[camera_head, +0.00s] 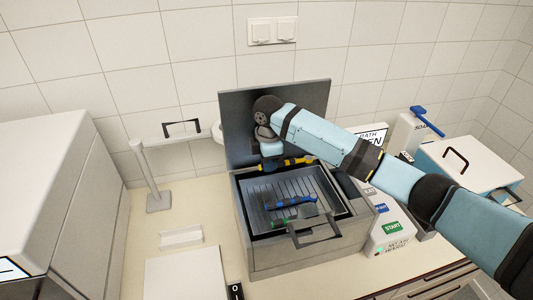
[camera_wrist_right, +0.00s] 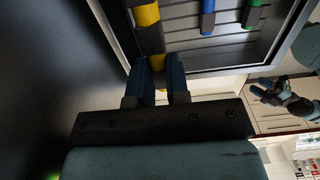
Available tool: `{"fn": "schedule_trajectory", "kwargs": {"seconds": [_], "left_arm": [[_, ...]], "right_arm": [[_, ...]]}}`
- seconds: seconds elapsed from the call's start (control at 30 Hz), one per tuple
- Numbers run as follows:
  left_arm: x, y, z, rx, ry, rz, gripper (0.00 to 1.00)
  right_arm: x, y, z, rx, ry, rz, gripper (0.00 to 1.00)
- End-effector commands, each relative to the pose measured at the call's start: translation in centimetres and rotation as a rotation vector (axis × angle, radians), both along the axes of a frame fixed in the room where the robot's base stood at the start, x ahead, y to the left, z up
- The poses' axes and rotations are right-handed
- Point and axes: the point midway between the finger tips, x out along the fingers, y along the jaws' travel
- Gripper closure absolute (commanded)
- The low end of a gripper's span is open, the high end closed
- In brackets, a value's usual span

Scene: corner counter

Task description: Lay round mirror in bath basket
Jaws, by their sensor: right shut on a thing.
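My right gripper (camera_head: 270,160) reaches down into an open grey box (camera_head: 300,262) from above. In the right wrist view its two fingers (camera_wrist_right: 163,78) are closed around a yellow-and-black handle (camera_wrist_right: 148,15). This handle also shows in the head view (camera_head: 299,162), near the back edge of the box. No round mirror can be clearly made out. A pale curved piece (camera_head: 217,131) shows partly behind the raised lid, and I cannot tell what it is.
A blue-handled tool (camera_head: 291,202) and a green-handled tool (camera_head: 284,222) lie in the box's ribbed tray. Its lid (camera_head: 236,125) stands raised behind. A white device with a green START label (camera_head: 392,228) is at right. Free counter (camera_head: 130,235) lies left.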

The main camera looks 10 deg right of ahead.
Motion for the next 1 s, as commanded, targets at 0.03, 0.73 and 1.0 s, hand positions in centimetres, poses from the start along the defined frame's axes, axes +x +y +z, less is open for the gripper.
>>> {"fn": "schedule_trajectory", "kwargs": {"seconds": [0.03,0.73,1.0], "left_arm": [[-0.2,0.0,-0.1,0.0,0.003,-0.001,0.57],[-0.4,-0.2,-2.3,0.014,-0.009,-0.031,0.57],[0.1,-0.2,-2.0,0.019,-0.02,-0.04,0.57]], "right_arm": [[0.0,0.1,-0.1,-0.001,0.0,0.006,1.0],[0.0,0.0,-4.9,-0.001,0.0,0.005,1.0],[-0.1,0.0,-6.6,-0.001,0.001,0.004,1.0]]}}
